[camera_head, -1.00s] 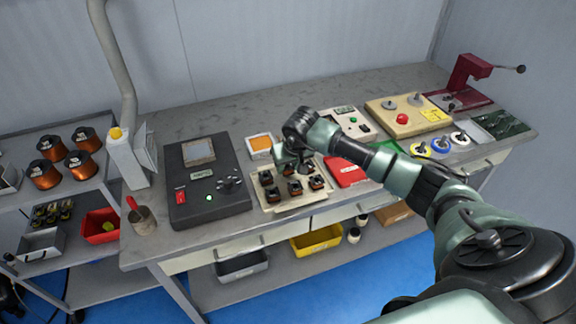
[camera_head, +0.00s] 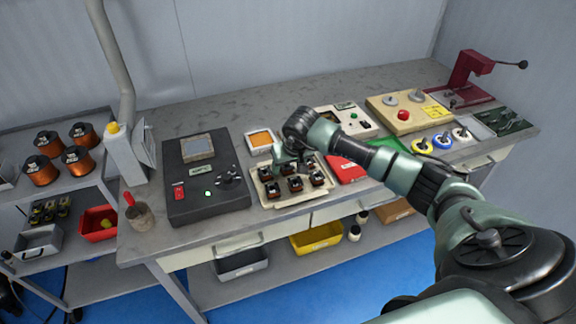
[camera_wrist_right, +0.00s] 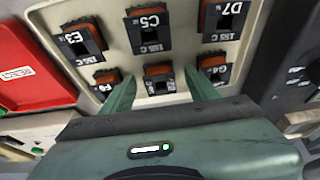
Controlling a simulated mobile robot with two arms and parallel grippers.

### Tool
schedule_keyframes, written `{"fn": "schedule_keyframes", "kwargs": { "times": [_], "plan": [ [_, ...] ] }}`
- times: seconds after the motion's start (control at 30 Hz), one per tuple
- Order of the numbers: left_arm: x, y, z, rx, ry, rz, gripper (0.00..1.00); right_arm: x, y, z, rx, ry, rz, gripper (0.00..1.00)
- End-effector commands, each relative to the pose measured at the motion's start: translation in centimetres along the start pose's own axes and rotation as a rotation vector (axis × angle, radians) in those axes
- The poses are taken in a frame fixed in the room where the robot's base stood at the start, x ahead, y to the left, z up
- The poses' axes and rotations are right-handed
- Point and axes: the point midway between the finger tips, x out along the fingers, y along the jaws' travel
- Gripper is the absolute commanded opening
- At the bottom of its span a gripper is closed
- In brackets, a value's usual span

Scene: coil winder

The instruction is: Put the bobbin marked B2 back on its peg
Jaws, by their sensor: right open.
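A cream tray (camera_head: 262,196) on the bench holds several black bobbins with orange windings. It also shows in the right wrist view (camera_wrist_right: 113,37), where marks E3 (camera_wrist_right: 78,40), C5 (camera_wrist_right: 149,30) and D7 (camera_wrist_right: 222,17) can be read. My right gripper (camera_head: 292,161) is over the back of the tray. In the wrist view my right gripper (camera_wrist_right: 160,84) is open, with one finger on each side of the middle near bobbin (camera_wrist_right: 158,80). That bobbin's mark is hidden, and I cannot tell whether the fingers touch it. No B2 mark is readable. My left gripper is out of view.
A black machine (camera_head: 206,205) stands left of the tray. A red tray (camera_head: 345,168), labelled REJECT in the wrist view (camera_wrist_right: 30,75), lies close on the right. A small box with an orange top (camera_head: 261,140) stands behind. The bench front edge is near.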

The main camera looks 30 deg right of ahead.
Motion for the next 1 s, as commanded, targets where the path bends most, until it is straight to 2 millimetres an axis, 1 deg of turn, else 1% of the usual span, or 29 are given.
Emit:
{"fn": "schedule_keyframes", "kwargs": {
  "times": [0.13, 0.4, 0.53, 0.7, 1.0],
  "plan": [
    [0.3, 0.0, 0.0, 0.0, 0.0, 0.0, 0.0, -1.1, 0.1, -0.2, -0.001, 0.005, 0.0, 0.59],
    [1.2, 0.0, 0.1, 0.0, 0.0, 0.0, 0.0, -5.7, 0.1, -0.1, -0.001, 0.005, 0.001, 0.59],
    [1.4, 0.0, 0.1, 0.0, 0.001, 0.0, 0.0, -7.1, 0.1, -0.1, -0.001, 0.003, 0.0, 0.59],
    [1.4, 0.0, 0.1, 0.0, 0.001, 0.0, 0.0, -7.8, 0.0, 0.0, 0.0, 0.0, 0.0, 0.59],
    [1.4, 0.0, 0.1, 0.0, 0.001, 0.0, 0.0, -7.8, 0.0, 0.0, 0.0, 0.0, 0.0, 0.59]
  ]
}}
